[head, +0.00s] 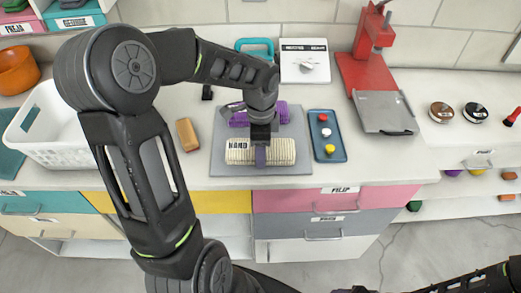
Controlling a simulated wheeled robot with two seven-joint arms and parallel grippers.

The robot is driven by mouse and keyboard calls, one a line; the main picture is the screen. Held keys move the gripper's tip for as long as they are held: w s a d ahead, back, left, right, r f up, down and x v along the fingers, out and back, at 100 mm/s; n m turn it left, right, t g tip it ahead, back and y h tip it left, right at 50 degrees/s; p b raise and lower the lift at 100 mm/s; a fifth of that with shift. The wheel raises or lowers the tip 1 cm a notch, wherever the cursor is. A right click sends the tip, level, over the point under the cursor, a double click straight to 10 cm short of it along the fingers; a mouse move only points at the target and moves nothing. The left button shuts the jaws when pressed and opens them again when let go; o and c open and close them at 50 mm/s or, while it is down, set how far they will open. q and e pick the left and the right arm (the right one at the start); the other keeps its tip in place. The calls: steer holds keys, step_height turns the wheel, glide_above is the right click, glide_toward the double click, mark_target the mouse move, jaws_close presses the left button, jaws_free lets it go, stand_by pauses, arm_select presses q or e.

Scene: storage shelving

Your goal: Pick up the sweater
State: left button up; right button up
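A folded cream knitted piece (282,152) that looks like the sweater lies on a grey mat (224,128) on the counter. A label reading "HAND" sits on its left part. A folded purple cloth (284,114) lies just behind it on the same mat. My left gripper (261,146) points down over the middle of the cream piece. A narrow purple strip shows below the gripper, over the cream knit; I cannot tell what it belongs to. The fingers are seen from above and their opening is hidden. Part of my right arm shows at the bottom right, its gripper out of view.
A blue tray (326,153) with small coloured objects stands right of the mat, and a brown block (187,134) left of it. A white basket (45,130) is at left, a red press (365,72) and white scale (304,70) behind. Drawers line the counter front.

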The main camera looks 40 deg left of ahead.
arm_select(q)
steer(key=c, duration=1.1)
steer(key=shift+r, duration=0.1)
steer(key=shift+c, duration=0.2)
step_height(320, 180, up, 10)
steer(key=shift+f+b, duration=0.1)
steer(key=shift+b, duration=0.4)
